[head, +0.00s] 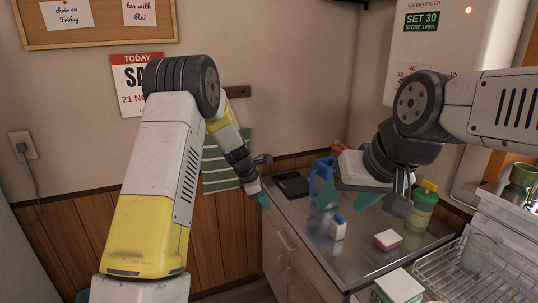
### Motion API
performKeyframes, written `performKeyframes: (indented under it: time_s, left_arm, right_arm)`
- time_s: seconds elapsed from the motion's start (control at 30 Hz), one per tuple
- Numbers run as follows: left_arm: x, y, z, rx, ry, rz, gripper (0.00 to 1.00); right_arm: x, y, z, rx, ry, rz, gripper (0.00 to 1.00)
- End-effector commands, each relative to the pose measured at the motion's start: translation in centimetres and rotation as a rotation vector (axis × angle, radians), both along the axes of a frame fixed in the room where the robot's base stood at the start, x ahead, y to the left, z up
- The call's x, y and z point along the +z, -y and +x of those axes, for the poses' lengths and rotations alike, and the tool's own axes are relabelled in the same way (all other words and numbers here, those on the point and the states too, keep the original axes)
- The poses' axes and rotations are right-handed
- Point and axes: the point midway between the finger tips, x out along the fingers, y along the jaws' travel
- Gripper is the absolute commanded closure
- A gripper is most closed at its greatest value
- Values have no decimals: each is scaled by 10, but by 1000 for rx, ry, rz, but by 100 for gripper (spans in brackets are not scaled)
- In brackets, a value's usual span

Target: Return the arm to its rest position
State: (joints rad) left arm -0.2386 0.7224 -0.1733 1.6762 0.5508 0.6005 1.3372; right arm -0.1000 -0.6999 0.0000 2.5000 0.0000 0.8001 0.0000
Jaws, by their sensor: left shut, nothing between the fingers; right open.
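My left arm rises from the bottom left, bends at a high elbow and reaches down to the right. Its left gripper (263,199), with a teal fingertip, is shut and empty by the left edge of the metal counter (365,262). My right arm comes in from the upper right. The gripper's body hides part of the counter's back.
The counter holds a black flat item (292,185), a blue item (321,172), a small white-and-blue item (338,229), a pink-and-white sponge (388,240) and a green-and-white box (398,287). A wire dish rack (441,279) with a glass (478,252) stands right. A water heater (436,58) hangs above.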

Motion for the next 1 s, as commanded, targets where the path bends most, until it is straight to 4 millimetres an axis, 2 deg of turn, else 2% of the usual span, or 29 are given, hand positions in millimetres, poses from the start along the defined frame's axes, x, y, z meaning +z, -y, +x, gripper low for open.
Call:
performKeyframes:
  time_s: [0.03,0.2,0.27,0.4,0.5,0.63,0.8,0.9,1.0]
  left_arm:
    - [35,-8,-10,-71,52,8,100]
    - [117,-33,-56,-335,208,70,100]
    - [143,-41,-76,-427,265,98,100]
    - [192,-61,-127,-643,391,182,100]
    - [218,-75,-166,-799,476,256,100]
    - [242,-92,-219,-998,576,371,100]
    - [254,-112,-285,-1247,674,540,100]
    - [253,-121,-314,-1363,707,630,100]
    - [251,-127,-333,-1446,723,694,100]
  right_arm:
    - [0,0,0,0,0,0,39]
    - [0,0,0,0,0,0,39]
    - [0,0,0,0,0,0,39]
    - [0,0,0,0,0,0,39]
    - [0,0,0,0,0,0,39]
    - [0,0,0,0,0,0,39]
    - [0,0,0,0,0,0,39]
    - [0,0,0,0,0,0,39]
    - [0,0,0,0,0,0,39]
